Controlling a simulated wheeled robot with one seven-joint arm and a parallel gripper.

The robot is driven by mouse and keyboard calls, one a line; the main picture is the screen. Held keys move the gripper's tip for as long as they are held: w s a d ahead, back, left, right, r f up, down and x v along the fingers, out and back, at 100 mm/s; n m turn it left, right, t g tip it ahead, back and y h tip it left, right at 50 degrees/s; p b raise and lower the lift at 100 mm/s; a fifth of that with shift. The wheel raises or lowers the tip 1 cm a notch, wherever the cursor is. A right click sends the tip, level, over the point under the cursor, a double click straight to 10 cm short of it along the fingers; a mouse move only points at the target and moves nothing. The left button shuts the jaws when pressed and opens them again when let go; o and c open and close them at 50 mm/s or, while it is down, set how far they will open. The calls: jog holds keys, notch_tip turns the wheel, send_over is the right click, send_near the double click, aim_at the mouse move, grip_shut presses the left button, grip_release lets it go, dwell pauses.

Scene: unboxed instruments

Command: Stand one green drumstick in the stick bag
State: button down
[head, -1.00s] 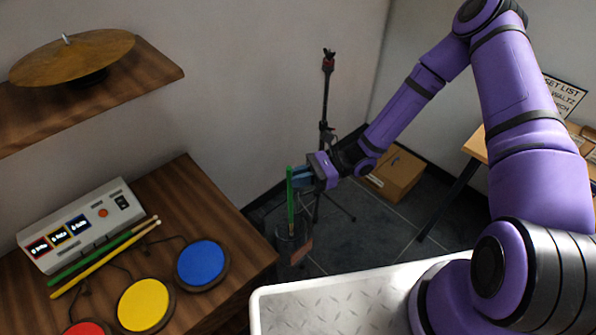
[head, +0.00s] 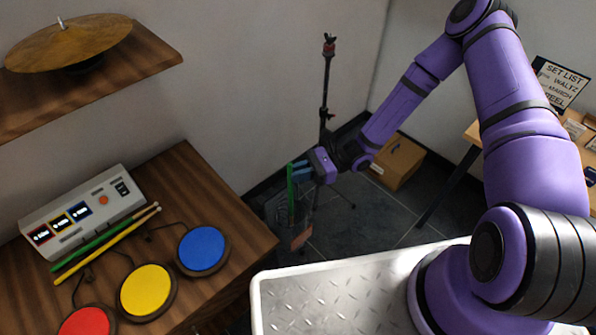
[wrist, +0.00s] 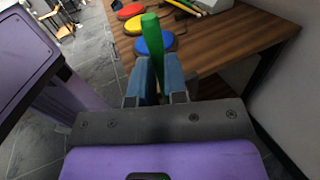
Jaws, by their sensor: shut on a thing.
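My gripper (head: 303,171) is shut on a green drumstick (head: 291,196) and holds it upright beyond the table's right corner. In the wrist view the drumstick (wrist: 152,38) stands up between the blue fingers (wrist: 158,82). The stick bag (head: 283,213) looks like a dark, see-through upright holder with a reddish patch, low beside the table. The drumstick's lower end overlaps the bag in the head view. I cannot tell whether it is inside the mouth or in front of it. Another green drumstick (head: 98,244) lies on the table by the grey module.
A yellow drumstick (head: 105,246) lies beside the green one. Red, yellow and blue pads (head: 203,248) sit on the wooden table (head: 170,185). A black stand (head: 325,95) and a cardboard box (head: 398,163) are behind my gripper. A cymbal (head: 68,46) rests on the shelf.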

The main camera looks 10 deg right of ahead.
jog(key=c, duration=1.1)
grip_release()
jog(key=d, duration=0.3)
jog(key=w+d, duration=0.1)
jog(key=d, duration=0.3)
jog(key=w+d, duration=0.1)
jog(key=d, duration=0.2)
jog(key=shift+d, duration=0.3)
